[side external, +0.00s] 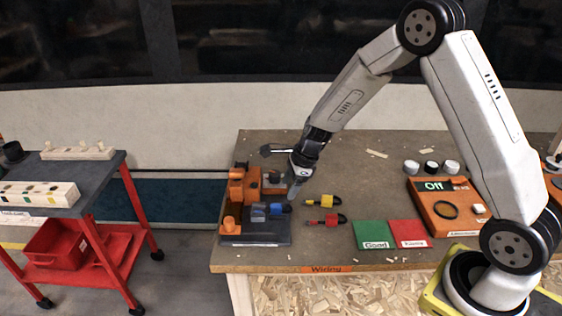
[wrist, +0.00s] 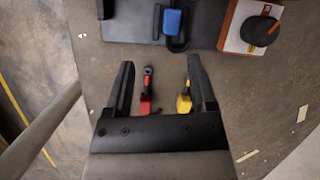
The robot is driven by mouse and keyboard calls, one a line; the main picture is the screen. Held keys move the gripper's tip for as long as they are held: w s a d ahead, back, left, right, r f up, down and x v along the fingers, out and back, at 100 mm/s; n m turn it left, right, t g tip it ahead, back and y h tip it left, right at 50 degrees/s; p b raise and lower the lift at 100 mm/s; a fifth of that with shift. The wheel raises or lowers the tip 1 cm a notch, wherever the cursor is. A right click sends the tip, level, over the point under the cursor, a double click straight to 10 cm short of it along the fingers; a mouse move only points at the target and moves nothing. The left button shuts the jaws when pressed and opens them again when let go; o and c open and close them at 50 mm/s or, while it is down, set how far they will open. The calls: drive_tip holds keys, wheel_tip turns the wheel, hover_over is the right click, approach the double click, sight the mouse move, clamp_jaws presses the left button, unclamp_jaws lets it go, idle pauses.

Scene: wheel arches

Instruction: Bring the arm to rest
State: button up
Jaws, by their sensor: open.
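My gripper (side external: 293,186) is above the table, close to the orange fixture. It is open in the wrist view (wrist: 161,64), with nothing held between its fingers. A blue connector (side external: 277,209) with a black loop sits on the dark base of the fixture (side external: 236,190); it also shows at the top of the wrist view (wrist: 172,22). A yellow connector (side external: 322,201) and a red connector (side external: 325,220) lie on the table to the right of the fixture. In the wrist view, the red one (wrist: 145,105) and the yellow one (wrist: 185,103) appear between my fingers, apparently below them.
A green mat (side external: 372,229) and a red mat (side external: 407,227) lie right of the connectors. An orange tester (side external: 423,213) reading "Off" and several small round pieces (side external: 431,167) are farther right. A red-legged cart (side external: 107,193) stands left. The table's back middle (side external: 340,150) is mostly clear.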

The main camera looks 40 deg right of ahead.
drive_tip(key=s+a+r+n+h, duration=0.1)
drive_tip(key=s+r+n, duration=0.2)
drive_tip(key=s+n, duration=0.6)
drive_tip(key=s+a+r+n+h, duration=0.1)
drive_tip(key=s+r+n, duration=0.3)
drive_tip(key=s+n, duration=0.6)
drive_tip(key=n, duration=0.5)
drive_tip(key=shift+a+h, duration=0.4)
drive_tip(key=shift+r, duration=0.1)
